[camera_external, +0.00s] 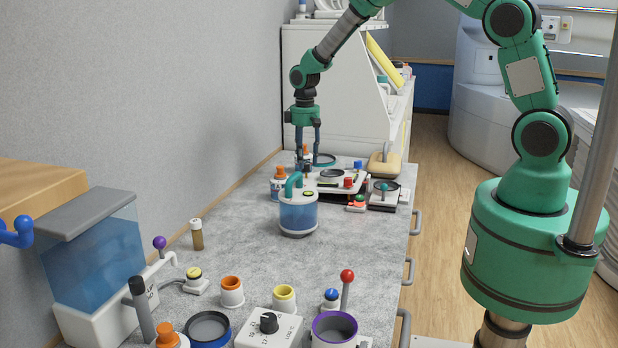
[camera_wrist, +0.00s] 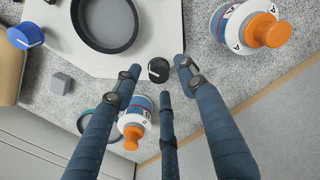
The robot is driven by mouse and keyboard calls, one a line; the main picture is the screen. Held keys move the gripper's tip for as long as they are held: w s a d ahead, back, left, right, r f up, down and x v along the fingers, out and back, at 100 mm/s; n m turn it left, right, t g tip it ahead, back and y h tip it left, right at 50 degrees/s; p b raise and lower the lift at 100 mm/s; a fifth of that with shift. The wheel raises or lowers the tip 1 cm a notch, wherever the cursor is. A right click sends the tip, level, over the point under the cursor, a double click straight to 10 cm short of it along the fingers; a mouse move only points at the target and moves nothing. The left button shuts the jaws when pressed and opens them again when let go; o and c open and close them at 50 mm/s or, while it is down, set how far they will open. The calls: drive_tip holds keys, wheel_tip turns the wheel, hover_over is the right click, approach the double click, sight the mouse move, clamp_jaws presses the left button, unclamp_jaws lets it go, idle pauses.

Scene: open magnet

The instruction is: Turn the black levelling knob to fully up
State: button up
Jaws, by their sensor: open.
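The black knob (camera_wrist: 158,71) with a white pointer line sits at the edge of a white plate (camera_wrist: 160,25), beside a round dark pan (camera_wrist: 108,22), in the wrist view. My gripper (camera_wrist: 160,77) has three blue fingers spread apart, with the knob seen between and just beyond their tips. I cannot tell whether any finger touches it. In the external view my gripper (camera_external: 308,161) points down at the far end of the bench, where I cannot make out this knob. Another black knob (camera_external: 268,322) is on a white box in the foreground.
A blue knob (camera_wrist: 25,35) is at upper left. A lidded blue jar (camera_external: 298,214) stands nearer on the bench; the grey bench top (camera_external: 350,240) around it is mostly clear.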

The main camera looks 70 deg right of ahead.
sight(304, 162)
wheel_tip(304, 162, up, 11)
idle(0.5)
drive_tip(key=shift+d+f, duration=0.1)
idle(0.4)
drive_tip(key=s+a+r+t+b, duration=0.3)
drive_tip(key=s+a+r, duration=1.25)
drive_tip(key=r, duration=0.35)
drive_tip(key=s+a+t+b, duration=0.1)
drive_tip(key=s+a, duration=0.4)
drive_tip(key=s, duration=0.6)
drive_tip(key=s+a+t+b, duration=0.1)
drive_tip(key=s+a, duration=0.5)
drive_tip(key=s, duration=0.6)
drive_tip(key=shift+s+r+n+t+b, duration=0.15)
drive_tip(key=shift+n+t+b, duration=0.2)
drive_tip(key=shift+b, duration=0.35)
